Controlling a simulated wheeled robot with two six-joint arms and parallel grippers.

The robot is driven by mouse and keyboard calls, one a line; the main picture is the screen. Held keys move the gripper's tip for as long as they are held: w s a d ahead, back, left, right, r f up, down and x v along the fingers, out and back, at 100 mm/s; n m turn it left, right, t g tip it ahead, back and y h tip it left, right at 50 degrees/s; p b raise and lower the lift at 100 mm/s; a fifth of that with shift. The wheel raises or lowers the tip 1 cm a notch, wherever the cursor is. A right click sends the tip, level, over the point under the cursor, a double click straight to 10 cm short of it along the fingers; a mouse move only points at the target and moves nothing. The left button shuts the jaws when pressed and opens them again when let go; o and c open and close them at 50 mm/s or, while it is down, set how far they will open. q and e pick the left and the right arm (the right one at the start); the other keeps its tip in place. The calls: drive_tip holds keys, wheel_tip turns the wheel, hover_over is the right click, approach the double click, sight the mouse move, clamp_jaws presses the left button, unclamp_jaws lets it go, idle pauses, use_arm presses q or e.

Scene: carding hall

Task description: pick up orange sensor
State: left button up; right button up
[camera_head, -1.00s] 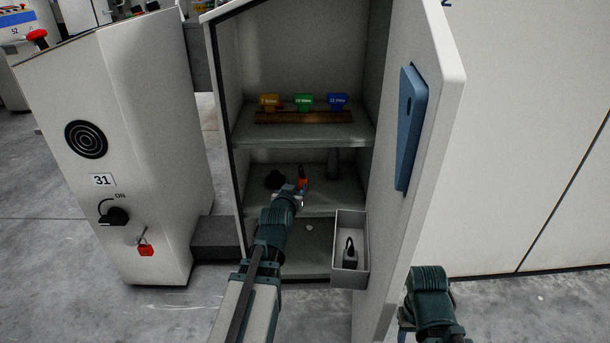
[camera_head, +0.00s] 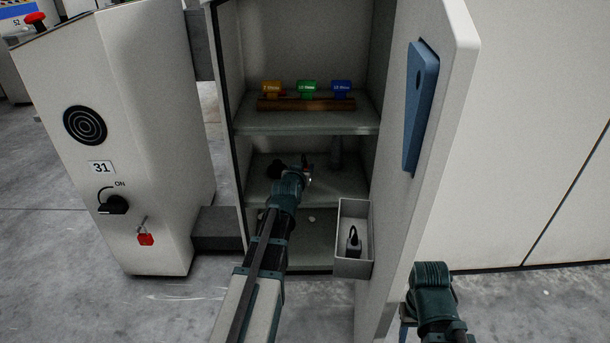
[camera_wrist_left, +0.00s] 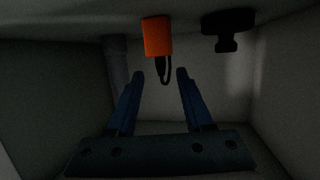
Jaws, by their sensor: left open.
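The orange sensor (camera_wrist_left: 157,37) is an orange block with a black looped cable, at the top middle of the left wrist view. In the head view it is mostly hidden by my left gripper (camera_head: 307,176), which reaches into the cabinet over the middle shelf (camera_head: 268,188). In the left wrist view my left gripper (camera_wrist_left: 160,75) is open, its blue fingers either side of the cable's line. The sensor's orange body is just beyond the fingertips, and nothing is held. My right arm (camera_head: 433,290) shows at the lower right, its gripper not visible.
A black knob-like object (camera_wrist_left: 228,28) stands beside the sensor, and a grey cylinder (camera_wrist_left: 116,62) on the other side. Above is a shelf (camera_head: 245,123) with yellow, green and blue tagged pieces. The open door (camera_head: 445,100) carries a grey bin (camera_head: 352,267) on the right.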

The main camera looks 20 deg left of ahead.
sight(305, 162)
use_arm(q)
drive_tip(key=b+x, duration=0.1)
drive_tip(key=x, duration=0.4)
drive_tip(key=shift+w+a+r, duration=0.1)
drive_tip(key=shift+w, duration=0.05)
clamp_jaws()
